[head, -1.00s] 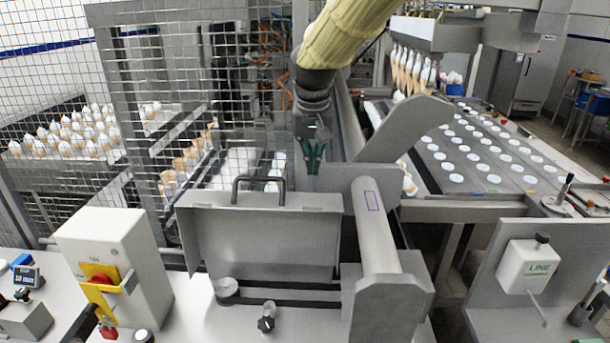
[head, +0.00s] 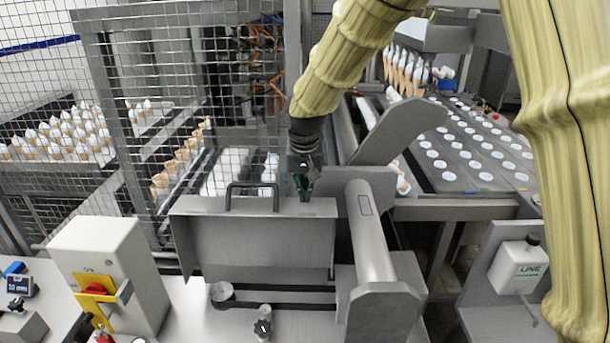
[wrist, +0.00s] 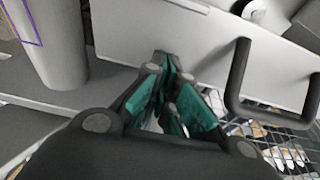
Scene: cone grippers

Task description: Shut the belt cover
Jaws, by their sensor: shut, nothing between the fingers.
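The belt cover (head: 258,235) is a grey metal lid with a black bar handle (head: 252,188) on its top edge. It stands raised, and the belt (head: 270,305) and a roller (head: 222,292) show below it. My gripper (head: 304,192) is shut and empty, at the top right corner of the cover, right of the handle. In the wrist view my gripper (wrist: 172,110) has its green-lined fingers together in front of the cover panel (wrist: 165,40), with the handle (wrist: 245,85) to the right. I cannot tell whether the fingertips touch the cover.
A grey cylinder (head: 370,240) and a slanted plate (head: 400,130) stand right of the cover. A wire mesh guard (head: 150,100) rises behind. A white switch box (head: 105,265) with a red knob is at left.

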